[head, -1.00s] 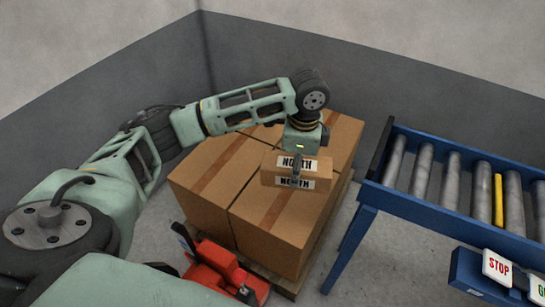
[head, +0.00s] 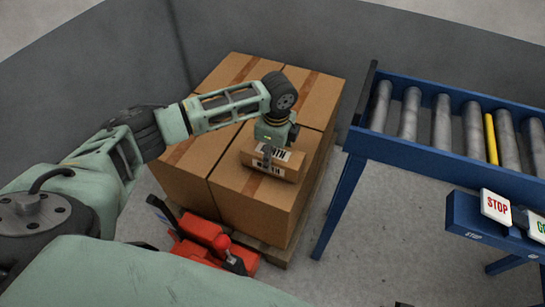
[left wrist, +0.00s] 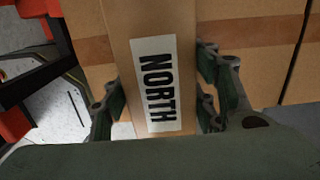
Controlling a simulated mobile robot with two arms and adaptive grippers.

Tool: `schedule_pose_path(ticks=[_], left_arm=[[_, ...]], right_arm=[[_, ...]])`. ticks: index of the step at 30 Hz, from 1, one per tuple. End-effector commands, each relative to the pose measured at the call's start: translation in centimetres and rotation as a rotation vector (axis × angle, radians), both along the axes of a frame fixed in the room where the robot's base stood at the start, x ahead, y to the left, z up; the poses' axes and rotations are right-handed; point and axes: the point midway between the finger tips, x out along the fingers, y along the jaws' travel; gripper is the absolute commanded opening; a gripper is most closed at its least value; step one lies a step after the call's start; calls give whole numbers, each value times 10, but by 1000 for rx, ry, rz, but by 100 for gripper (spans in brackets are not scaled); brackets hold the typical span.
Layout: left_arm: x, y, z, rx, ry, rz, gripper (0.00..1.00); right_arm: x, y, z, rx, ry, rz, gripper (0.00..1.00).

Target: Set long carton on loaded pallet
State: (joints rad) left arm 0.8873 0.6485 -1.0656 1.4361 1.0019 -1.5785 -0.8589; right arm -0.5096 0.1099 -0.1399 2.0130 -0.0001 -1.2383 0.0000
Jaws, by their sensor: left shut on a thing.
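The long carton (head: 284,171) is a brown box with white NORTH labels. My left gripper (head: 266,157) is shut on it from above, and in the left wrist view one finger shows on each side of the carton (left wrist: 115,30). The carton is over the front right large carton of the load. I cannot tell whether it touches that top. The loaded pallet (head: 277,252) carries several large brown taped cartons (head: 182,163), packed close together. Only a bit of the wooden pallet shows below them. My right gripper is not in view.
A red pallet jack (head: 203,229) stands at the pallet's front. A blue roller conveyor (head: 410,155) with a STOP button (head: 496,207) is to the right, past a narrow strip of floor. Grey walls (head: 100,110) close off the back and left.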

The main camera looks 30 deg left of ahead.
Motion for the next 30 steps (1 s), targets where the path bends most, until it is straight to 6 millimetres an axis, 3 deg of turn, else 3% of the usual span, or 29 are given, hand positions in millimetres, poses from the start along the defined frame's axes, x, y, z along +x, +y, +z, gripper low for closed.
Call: schedule_pose_path(ticks=[5, 14, 15, 21, 30], left_arm=[[1, 0, -10, -1, -2, 1, 16], [0, 0, -12, -1, -1, 1, 16], [0, 0, -13, 0, 0, 1, 56], [0, 0, -13, 0, 0, 1, 73], [0, 0, -12, 0, -1, 1, 73]], right_arm=[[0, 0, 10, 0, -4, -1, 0], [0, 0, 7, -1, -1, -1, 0], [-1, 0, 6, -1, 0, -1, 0], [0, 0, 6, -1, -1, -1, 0], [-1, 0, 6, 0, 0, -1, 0]])
